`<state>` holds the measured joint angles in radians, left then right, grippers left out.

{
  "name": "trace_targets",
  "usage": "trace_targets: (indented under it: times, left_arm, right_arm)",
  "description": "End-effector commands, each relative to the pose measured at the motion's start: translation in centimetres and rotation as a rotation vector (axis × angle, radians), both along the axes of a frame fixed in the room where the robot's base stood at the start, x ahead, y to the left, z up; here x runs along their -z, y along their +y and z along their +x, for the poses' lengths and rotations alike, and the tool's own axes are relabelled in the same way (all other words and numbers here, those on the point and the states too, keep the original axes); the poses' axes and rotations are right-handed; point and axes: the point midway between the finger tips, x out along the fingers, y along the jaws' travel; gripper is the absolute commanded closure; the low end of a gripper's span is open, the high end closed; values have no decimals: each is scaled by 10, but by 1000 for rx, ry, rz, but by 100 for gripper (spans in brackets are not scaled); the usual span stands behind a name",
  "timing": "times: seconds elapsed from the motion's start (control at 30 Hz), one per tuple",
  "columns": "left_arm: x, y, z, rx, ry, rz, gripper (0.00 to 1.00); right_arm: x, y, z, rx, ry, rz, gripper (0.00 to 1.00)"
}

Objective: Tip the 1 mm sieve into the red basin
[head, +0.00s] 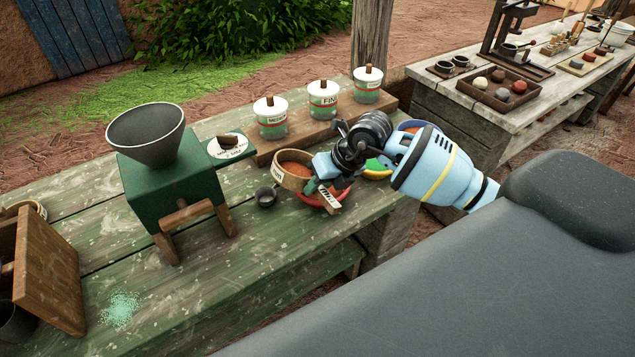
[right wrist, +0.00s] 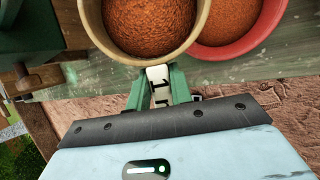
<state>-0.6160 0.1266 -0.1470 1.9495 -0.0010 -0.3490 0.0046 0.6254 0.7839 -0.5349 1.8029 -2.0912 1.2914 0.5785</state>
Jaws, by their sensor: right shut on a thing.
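The 1 mm sieve (head: 289,183) is a round tan sieve holding orange-brown grains. It appears roughly level, beside and partly over the red basin (head: 312,201) on the green bench. My right gripper (head: 319,188) is shut on the sieve's white-labelled handle tab. In the right wrist view the gripper (right wrist: 159,86) pinches the tab, and the sieve (right wrist: 88,28) is full of grains. There the red basin (right wrist: 262,38) shows to its right, also with orange-brown grains inside. In the head view my gripper and the sieve hide much of the basin. My left gripper is not in view.
A green mill with a grey hopper (head: 145,135) stands left of the sieve. A small dark cup (head: 266,197) sits close by. Labelled jars (head: 272,122) stand on a wooden block behind. The bench front is mostly clear.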

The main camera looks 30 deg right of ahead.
Motion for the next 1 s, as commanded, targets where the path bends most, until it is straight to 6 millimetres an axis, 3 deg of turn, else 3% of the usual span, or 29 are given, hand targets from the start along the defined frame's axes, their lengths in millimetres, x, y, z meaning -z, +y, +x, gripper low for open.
trace_targets:
  times: [0.37, 1.0]
  left_arm:
    - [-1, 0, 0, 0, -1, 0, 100]
    - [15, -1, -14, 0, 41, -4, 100]
  right_arm:
    - [10, -4, 1, 4, 11, 234, 100]
    - [16, -6, 0, 1, 17, 318, 100]
